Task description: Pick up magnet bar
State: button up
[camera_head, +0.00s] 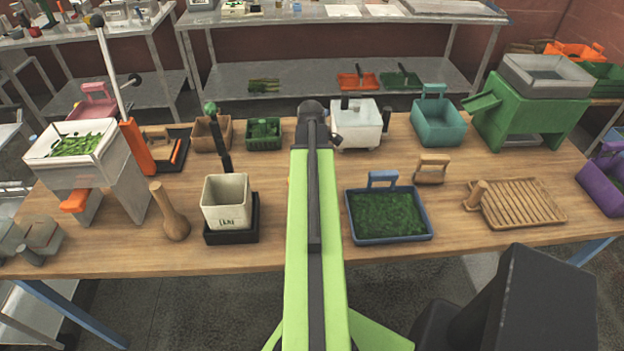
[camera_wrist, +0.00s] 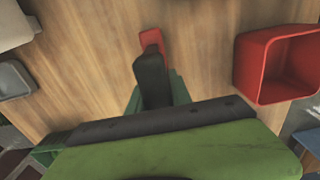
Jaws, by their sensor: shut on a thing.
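In the wrist view my gripper (camera_wrist: 152,62) reaches out as a dark finger over the wooden table. A small red piece, which I take as the magnet bar (camera_wrist: 151,38), shows just beyond the fingertip, and the gripper is shut on it. The finger hides most of the bar. In the head view my green arm runs up the middle of the table, and its dark end hides the jaws and the bar. I cannot tell whether the bar touches the table.
A red open box (camera_wrist: 276,75) is at the right in the wrist view. In the head view, a white cup (camera_head: 227,203) in a black base stands left of my arm, and a blue tray of green powder (camera_head: 357,226) stands right. A white container (camera_head: 357,125) stands beside the arm's end.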

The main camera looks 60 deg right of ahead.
grip_shut()
notch_tip(320, 180, up, 10)
jog(key=p, duration=1)
jog(key=shift+r, duration=0.15)
jog(key=shift+f+b, duration=0.4)
jog(key=shift+f, duration=0.15)
jog(key=shift+r, duration=0.1)
